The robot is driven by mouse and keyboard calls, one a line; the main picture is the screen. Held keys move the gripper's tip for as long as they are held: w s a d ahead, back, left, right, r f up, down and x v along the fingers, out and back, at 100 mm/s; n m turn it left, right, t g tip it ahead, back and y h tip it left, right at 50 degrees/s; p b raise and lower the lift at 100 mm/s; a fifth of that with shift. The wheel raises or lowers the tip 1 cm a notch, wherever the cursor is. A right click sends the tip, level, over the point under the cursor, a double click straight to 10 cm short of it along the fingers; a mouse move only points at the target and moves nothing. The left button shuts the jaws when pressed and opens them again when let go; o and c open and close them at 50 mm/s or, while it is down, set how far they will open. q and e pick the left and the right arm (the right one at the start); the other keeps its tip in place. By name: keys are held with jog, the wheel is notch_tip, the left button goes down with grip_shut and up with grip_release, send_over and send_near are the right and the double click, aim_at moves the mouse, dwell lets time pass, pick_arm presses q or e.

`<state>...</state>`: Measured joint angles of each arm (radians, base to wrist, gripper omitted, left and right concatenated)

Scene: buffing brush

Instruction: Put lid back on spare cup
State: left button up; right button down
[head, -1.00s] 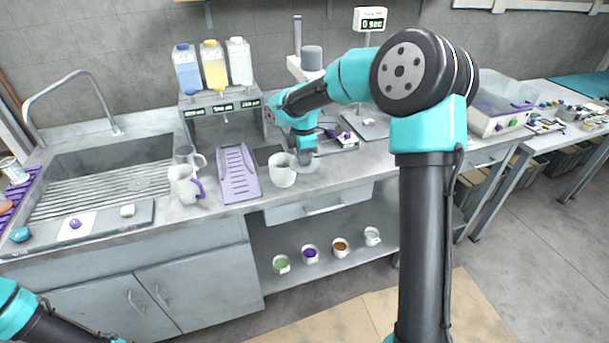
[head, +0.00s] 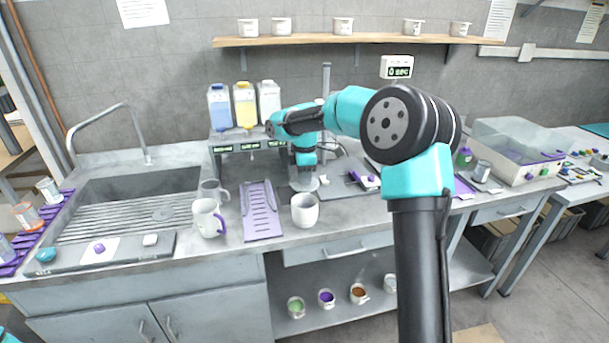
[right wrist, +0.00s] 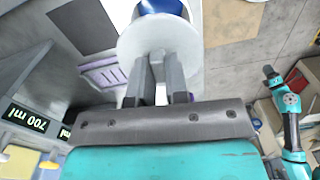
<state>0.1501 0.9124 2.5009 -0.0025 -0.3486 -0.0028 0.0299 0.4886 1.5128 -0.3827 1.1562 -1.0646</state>
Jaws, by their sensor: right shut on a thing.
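My right gripper (head: 304,174) is shut on a pale round lid (head: 303,185). In the right wrist view the closed fingers (right wrist: 160,85) grip the lid's knob, and the lid's disc (right wrist: 160,42) faces the camera. A white cup (head: 305,211) stands upright and open on the counter, just in front of and below the lid in the head view. The lid looks apart from the cup. In the right wrist view a white rim with blue inside (right wrist: 160,6) shows partly behind the lid.
A purple drip tray (head: 261,222) lies left of the cup. A white mug with a purple handle (head: 207,218) stands farther left, near the sink (head: 120,210). A dispenser with bottles (head: 245,105) stands behind. Several small pots sit on the lower shelf (head: 420,285).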

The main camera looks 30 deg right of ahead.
jog(key=shift+f, duration=2.95)
jog(key=shift+f, duration=0.15)
jog(key=c, duration=1.1)
grip_release()
jog(key=shift+o, duration=0.6)
jog(key=o, duration=0.4)
jog(key=shift+r, duration=3.55)
